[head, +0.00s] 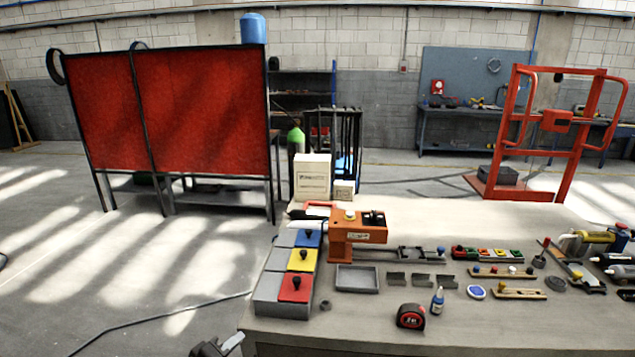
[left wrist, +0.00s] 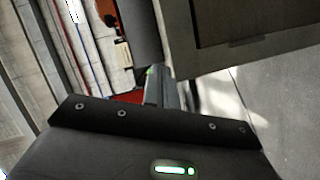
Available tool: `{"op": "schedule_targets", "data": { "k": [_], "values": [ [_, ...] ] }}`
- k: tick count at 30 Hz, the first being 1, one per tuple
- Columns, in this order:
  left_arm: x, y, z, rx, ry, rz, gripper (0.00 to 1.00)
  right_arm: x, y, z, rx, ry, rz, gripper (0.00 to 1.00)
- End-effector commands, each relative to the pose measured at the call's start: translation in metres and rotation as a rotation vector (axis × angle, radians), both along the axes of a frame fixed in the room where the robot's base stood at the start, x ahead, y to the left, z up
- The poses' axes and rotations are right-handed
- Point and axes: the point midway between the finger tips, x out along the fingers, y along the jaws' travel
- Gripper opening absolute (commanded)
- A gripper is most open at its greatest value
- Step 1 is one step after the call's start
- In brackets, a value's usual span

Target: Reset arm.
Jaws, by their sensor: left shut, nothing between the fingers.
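My left gripper (head: 230,345) shows at the bottom edge of the head view, just left of the table's front left corner. It is shut and empty, below the table top and apart from it. In the left wrist view its fingers (left wrist: 158,88) are together, with the side of the table beside them. My right gripper is in neither view.
The workbench (head: 360,333) carries a block with blue, yellow and red lids (head: 294,287), an orange device (head: 357,232), a tape measure (head: 410,316) and a small bottle (head: 437,301). Red welding screens (head: 200,110) stand behind left. The floor (head: 120,270) left is mostly clear, with a cable.

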Motion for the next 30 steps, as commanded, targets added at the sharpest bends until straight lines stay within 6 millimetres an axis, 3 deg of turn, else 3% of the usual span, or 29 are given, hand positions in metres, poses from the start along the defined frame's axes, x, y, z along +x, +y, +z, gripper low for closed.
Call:
{"op": "schedule_targets", "data": {
  "k": [3, 6, 9, 15, 26, 30],
  "values": [
    [-0.061, 0.005, -0.042, 0.357, 0.084, 0.030, 0.00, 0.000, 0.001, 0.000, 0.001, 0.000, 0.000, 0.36],
    [-0.115, 0.013, -0.066, 0.621, 0.185, -0.011, 0.00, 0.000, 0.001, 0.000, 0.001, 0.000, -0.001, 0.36],
    [-0.160, 0.020, -0.079, 0.796, 0.279, -0.084, 0.00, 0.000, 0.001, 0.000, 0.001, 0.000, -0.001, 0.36],
    [-0.231, 0.025, -0.091, 0.992, 0.422, -0.252, 0.00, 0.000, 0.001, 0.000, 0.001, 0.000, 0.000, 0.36],
    [-0.335, 0.026, -0.088, 1.150, 0.591, -0.593, 0.00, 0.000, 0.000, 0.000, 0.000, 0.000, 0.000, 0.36],
    [-0.322, 0.025, -0.128, 1.146, 0.600, -0.595, 0.00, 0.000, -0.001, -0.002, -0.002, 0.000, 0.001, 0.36]
  ]
}}
